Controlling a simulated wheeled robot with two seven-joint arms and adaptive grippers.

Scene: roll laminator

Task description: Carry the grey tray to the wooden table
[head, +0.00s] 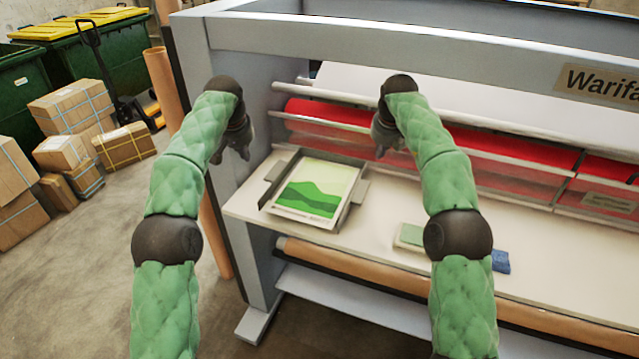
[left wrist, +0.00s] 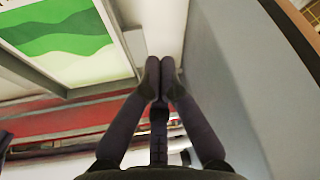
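The grey tray (head: 348,209) lies on the laminator's pale bed, with a green landscape print (head: 312,190) in it. A grey handle sticks out on each side. In the left wrist view the print (left wrist: 60,38) and the tray's wall fill the upper left. My left gripper (head: 243,152) is above and left of the tray, apart from it. Its fingertips (left wrist: 160,68) are together with nothing between them. My right gripper (head: 381,150) is above and right of the tray, empty as far as I see; its fingers are partly hidden by my arm. No wooden table shows.
The laminator's frame (head: 420,45) and red roller (head: 330,130) stand behind the tray. A pale green block (head: 411,235) and a blue piece (head: 501,261) lie on the bed to the right. Cartons (head: 70,107) and green bins (head: 105,60) stand on the floor at left.

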